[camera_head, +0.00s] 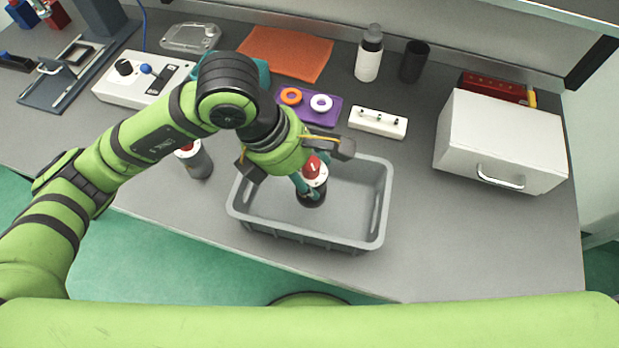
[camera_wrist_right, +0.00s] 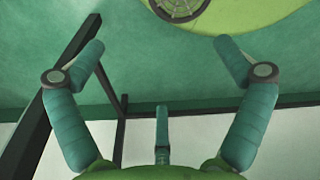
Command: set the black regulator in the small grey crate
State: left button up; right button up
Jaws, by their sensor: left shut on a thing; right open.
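The small grey crate (camera_head: 240,217) stands open on the table, in the middle of the head view. My left gripper (camera_head: 306,182) reaches down into it and is shut on the black regulator (camera_head: 312,198), which shows a red and white upper part and a dark round base. The regulator looks upright inside the crate's walls; I cannot tell whether its base touches the crate floor. The fingers and wrist partly hide it. My right gripper (camera_wrist_right: 160,58) is open and empty in the right wrist view, away from the table objects.
A similar grey part with a red and white top (camera_head: 198,164) stands left of the crate. Behind the crate are a purple tray (camera_head: 306,113) with two rings and a white block (camera_head: 378,123). A white box (camera_head: 503,135) stands right. The front right table is clear.

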pick_arm(q)
notch_tip(320, 180, down, 4)
jog(key=shift+d+r+p, duration=0.15)
jog(key=shift+r+p, duration=0.1)
jog(key=shift+p, duration=0.2)
jog(key=shift+f, duration=0.25)
pick_arm(e)
jog(key=shift+d+r, duration=0.5)
jog(key=shift+d, duration=0.1)
pick_arm(q)
jog(key=shift+f, duration=0.2)
jog(key=o, duration=1.4)
pick_arm(e)
jog(key=shift+f, duration=0.2)
pick_arm(q)
jog(key=shift+r, duration=0.15)
pick_arm(e)
jog(key=shift+r, duration=0.1)
